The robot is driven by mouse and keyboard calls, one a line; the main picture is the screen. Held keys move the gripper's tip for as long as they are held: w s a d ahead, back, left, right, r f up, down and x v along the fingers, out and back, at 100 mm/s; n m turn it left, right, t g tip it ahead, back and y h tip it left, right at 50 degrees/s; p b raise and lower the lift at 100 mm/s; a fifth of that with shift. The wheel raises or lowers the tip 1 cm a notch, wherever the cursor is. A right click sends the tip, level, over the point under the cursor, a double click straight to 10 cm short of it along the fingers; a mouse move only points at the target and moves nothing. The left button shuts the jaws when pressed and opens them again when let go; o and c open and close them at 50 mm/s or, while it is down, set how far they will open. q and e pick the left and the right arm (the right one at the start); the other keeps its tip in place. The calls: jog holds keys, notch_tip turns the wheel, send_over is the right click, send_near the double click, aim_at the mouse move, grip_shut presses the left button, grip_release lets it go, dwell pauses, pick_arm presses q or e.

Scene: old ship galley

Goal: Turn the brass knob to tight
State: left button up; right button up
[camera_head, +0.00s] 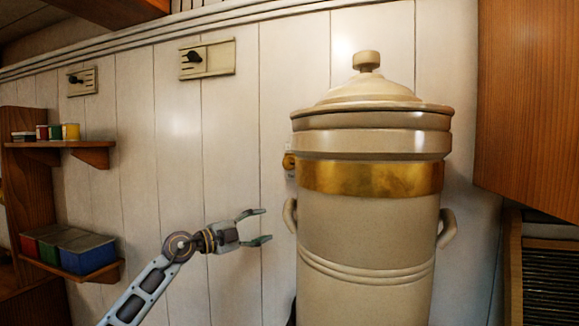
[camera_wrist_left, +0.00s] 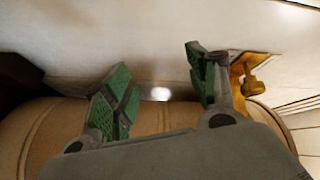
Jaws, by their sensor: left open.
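The brass knob (camera_head: 289,161) is on the wall at the left edge of the big urn, which hides part of it. It also shows in the left wrist view, where the brass knob (camera_wrist_left: 258,87) stands out from a brass plate just right of my right-hand finger. My left gripper (camera_head: 265,225) is open and empty, below and left of the knob, with its fingers pointing right towards the urn's side. In the left wrist view the green finger pads (camera_wrist_left: 160,88) are spread apart with nothing between them. The knob's marking is too small to read. My right gripper is out of view.
The large beige urn (camera_head: 365,225) with a brass band and lid stands close right of my gripper; its left handle (camera_head: 290,215) is nearest. Shelves with tins (camera_head: 70,132) and boxes (camera_head: 90,253) are at left.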

pick_arm(q)
jog(key=s+r+m+y, duration=0.15)
jog(key=s+r, duration=0.35)
jog(key=r, duration=0.5)
jog(key=m+t+y, duration=0.1)
jog(key=t+y, duration=0.1)
send_near(287, 163)
jog(key=v, duration=0.2)
jog(key=shift+s+a+f+h+b, duration=0.25)
jog(key=shift+a+b, duration=0.05)
jog(key=shift+a, duration=0.05)
jog(key=shift+w+d, duration=0.1)
jog(key=p+x, duration=0.4)
jog(key=x, duration=0.7)
jog(key=shift+w+d+r+p, duration=0.1)
jog(key=shift+r+p, duration=0.1)
jog(key=shift+p, duration=0.1)
jog(key=shift+p+x, duration=0.4)
jog(key=shift+x, duration=0.7)
jog(key=shift+f, duration=0.1)
jog(key=c, duration=1)
jog(key=shift+c, duration=0.2)
